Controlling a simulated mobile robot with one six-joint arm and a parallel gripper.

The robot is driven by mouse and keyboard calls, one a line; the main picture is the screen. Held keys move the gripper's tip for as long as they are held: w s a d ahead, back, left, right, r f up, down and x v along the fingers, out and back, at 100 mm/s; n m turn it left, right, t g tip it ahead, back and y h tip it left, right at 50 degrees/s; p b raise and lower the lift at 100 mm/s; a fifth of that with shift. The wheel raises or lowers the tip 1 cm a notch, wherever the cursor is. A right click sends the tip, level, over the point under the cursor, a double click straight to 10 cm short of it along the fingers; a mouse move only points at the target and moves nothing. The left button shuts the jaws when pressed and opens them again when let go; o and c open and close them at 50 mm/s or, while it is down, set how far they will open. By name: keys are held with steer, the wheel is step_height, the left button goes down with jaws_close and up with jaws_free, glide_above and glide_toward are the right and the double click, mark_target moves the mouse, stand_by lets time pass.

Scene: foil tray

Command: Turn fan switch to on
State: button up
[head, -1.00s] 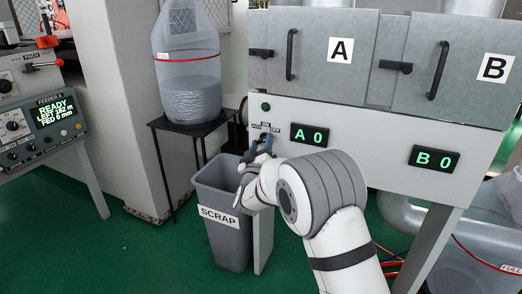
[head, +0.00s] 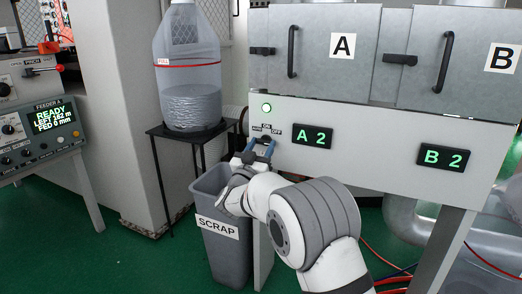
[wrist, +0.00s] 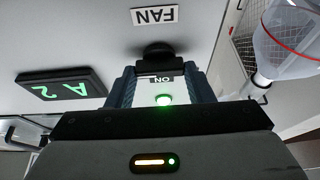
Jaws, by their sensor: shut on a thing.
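The fan switch is a black rotary knob (wrist: 157,50) on the light grey panel (head: 350,165). In the wrist view, which is upside down, it sits between a FAN label (wrist: 166,16) and an ON label (wrist: 162,79). My gripper (head: 262,147) is at the panel, its blue fingers (wrist: 157,72) shut on the knob from either side. The fingers partly hide the knob and its labels. A green lamp (head: 266,107) above the switch is lit; it also glows in the wrist view (wrist: 163,99).
Displays read A 2 (head: 311,138) and B 2 (head: 443,157). Grey doors A (head: 318,65) and B (head: 455,75) are above. A scrap bin (head: 226,255) stands below my gripper. A jug (head: 190,85) on a black stand (head: 185,130) is to the left.

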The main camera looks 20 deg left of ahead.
stand_by(0.4)
steer(key=o, duration=1)
steer(key=p+v, duration=0.2)
steer(key=v, duration=0.5)
steer(key=shift+s+f, duration=0.15)
steer(key=shift+s, duration=0.25)
